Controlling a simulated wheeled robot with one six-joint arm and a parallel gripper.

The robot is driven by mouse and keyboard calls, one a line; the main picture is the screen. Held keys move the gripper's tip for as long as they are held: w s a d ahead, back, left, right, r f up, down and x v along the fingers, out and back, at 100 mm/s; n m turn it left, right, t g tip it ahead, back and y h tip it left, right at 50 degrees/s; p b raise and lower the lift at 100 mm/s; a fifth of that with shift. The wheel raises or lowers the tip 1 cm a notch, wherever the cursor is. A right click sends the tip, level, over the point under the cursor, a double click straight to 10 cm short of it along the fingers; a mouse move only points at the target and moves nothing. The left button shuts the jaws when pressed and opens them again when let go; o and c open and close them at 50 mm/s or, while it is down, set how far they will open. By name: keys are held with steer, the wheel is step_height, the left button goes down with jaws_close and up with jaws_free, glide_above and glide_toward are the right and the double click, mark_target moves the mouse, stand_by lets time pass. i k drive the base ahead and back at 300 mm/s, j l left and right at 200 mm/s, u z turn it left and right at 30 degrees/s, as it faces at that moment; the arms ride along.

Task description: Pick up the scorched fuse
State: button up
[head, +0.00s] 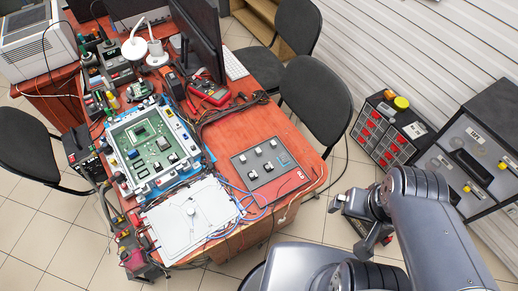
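I cannot make out a scorched fuse for certain at this size. A dark grey mat (254,180) with several small pale and dark pieces and a red label lies on the right part of the red-brown table (228,131). A blue-edged case (201,169) with a green circuit board (145,137) inside stands open to its left, with small dark and white parts on the board. My gripper (350,222) is off the table's right side, over the floor, apart from the mat. Its fingers are small and partly turned away, and I see nothing held in it.
A white lid (176,232) lies at the table's near edge, with blue hoses (252,204) beside it. A red multimeter (209,92), monitor (203,40) and keyboard (235,65) stand behind. Black chairs (316,97) and a red-drawer cabinet (384,128) flank the table.

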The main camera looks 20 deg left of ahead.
mark_target(156, 164)
steer(key=u, duration=2.05)
